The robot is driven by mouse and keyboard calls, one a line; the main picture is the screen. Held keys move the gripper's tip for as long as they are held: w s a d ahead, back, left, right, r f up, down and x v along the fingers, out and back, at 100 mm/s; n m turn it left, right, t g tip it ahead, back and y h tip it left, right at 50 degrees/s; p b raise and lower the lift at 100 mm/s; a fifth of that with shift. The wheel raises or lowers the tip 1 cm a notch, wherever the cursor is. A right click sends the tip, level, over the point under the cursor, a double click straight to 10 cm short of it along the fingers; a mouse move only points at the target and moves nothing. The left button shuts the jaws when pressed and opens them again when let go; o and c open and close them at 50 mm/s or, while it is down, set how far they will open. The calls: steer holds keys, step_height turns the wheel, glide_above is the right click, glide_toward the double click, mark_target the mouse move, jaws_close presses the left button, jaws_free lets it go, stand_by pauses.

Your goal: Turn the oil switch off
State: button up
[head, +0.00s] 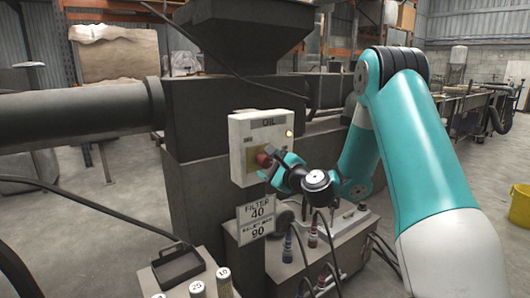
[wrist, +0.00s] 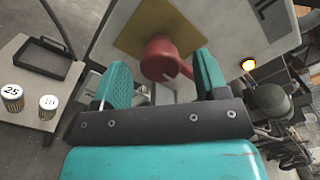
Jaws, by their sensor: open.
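The oil switch is a red rotary knob (wrist: 163,58) on a yellow plate (wrist: 150,27), on the front of a pale box labelled OIL (head: 242,135). In the head view the red knob (head: 264,159) shows just left of my gripper (head: 275,165). In the wrist view my gripper (wrist: 165,80) is open, with its teal fingers on either side of the knob's lower part. I cannot tell whether the fingers touch it. A lamp (wrist: 248,64) on the box glows yellowish white; it also shows in the head view (head: 289,133).
A side table holds a black tray (head: 178,266) and numbered cylinders (head: 197,289). Hoses and cables hang below my arm. A yellow bucket (head: 520,205) stands at the right on open floor.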

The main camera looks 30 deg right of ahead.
steer(key=shift+w+p, duration=0.3)
steer(key=shift+w, duration=0.95)
steer(key=c, duration=0.9)
